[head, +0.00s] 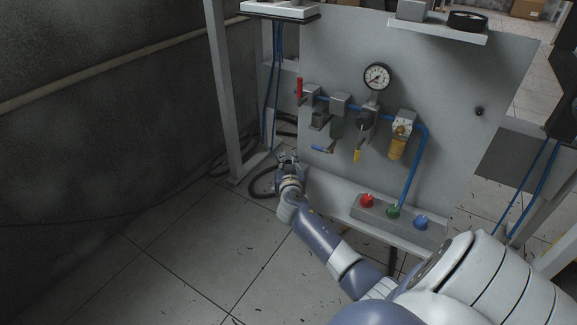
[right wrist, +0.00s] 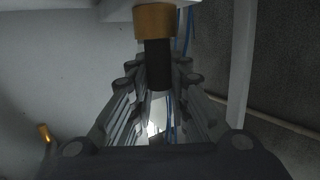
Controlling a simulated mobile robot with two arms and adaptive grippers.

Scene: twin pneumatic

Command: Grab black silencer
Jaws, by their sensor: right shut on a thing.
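The black silencer (right wrist: 158,66) is a short dark cylinder below a brass-coloured collar (right wrist: 154,21) in the right wrist view. My right gripper (right wrist: 158,78) is shut on the silencer, with a finger on either side of it. In the head view my right gripper (head: 288,158) is at the lower left edge of the grey panel (head: 450,75). The silencer cannot be made out there. My left gripper is not in view.
A grey post (head: 222,90) and dark hoses (head: 262,184) are left of the gripper. The floor at left is clear.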

